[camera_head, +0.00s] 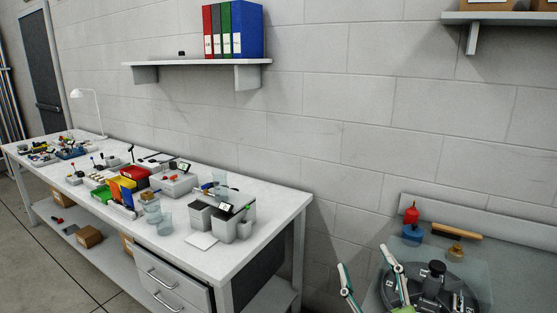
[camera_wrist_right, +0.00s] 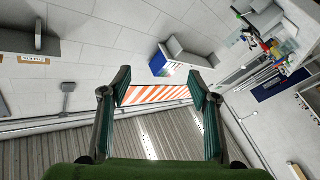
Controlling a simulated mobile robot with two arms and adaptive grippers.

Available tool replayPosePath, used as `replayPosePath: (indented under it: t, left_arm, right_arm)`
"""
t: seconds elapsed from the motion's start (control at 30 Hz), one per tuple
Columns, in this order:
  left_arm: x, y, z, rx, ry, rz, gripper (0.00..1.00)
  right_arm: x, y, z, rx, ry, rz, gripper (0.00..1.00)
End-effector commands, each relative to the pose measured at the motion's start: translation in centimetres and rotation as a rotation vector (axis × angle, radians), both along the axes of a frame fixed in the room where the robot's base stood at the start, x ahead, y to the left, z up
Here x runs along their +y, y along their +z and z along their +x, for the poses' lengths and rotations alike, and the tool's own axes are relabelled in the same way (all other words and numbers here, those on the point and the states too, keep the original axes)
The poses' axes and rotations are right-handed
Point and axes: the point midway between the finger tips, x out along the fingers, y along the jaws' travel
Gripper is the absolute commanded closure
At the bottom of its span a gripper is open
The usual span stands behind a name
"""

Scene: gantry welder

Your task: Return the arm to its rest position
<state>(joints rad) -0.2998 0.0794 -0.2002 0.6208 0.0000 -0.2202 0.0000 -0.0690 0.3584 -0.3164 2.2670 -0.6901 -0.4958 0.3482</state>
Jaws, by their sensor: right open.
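My right gripper (camera_head: 362,257) shows at the lower right of the head view, with two teal-and-white fingers spread apart and pointing up. It is open and empty, left of and partly in front of a round dark grey fixture (camera_head: 432,286). In the right wrist view the same gripper (camera_wrist_right: 158,84) has its fingers apart with nothing between them. Behind them are a distant wall, an orange-and-white striped strip (camera_wrist_right: 158,94) and a corrugated grey surface (camera_wrist_right: 125,134). The rest of the right arm is out of the head view. My left gripper is in neither view.
A long white workbench (camera_head: 262,236) with bins, cups and tools runs along the left. A wall shelf (camera_head: 160,65) holds binders (camera_head: 240,30). Open wall space separates bench and fixture.

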Motion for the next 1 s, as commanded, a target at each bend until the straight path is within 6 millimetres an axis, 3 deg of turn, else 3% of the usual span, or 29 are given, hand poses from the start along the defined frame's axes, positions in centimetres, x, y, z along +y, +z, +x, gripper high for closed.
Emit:
replayPosePath:
  t: [0.03, 0.2, 0.3, 0.4, 0.6, 0.77, 1.0]
  left_arm:
    - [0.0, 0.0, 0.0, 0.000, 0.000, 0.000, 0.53]
    - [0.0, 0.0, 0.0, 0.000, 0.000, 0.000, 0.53]
    - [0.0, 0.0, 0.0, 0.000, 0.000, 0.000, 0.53]
    - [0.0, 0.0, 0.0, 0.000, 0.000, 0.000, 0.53]
    - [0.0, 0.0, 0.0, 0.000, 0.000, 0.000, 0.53]
    - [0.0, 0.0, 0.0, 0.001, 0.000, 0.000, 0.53]
    - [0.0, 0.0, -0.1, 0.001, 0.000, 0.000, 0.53]
  right_arm:
    - [-1.8, -3.6, -0.7, 0.126, -0.064, 0.059, 0.44]
    - [-5.4, -15.0, -5.7, 0.544, -0.225, 0.187, 0.44]
    - [-5.9, -20.7, -10.1, 0.776, -0.274, 0.234, 0.44]
    - [-5.7, -24.6, -14.5, 0.968, -0.295, 0.262, 0.44]
    - [-4.4, -29.3, -22.4, 1.267, -0.296, 0.291, 0.44]
    - [-3.1, -31.2, -28.3, 1.470, -0.272, 0.306, 0.44]
    - [-2.8, -38.3, -27.0, 1.501, -0.276, 0.295, 0.44]
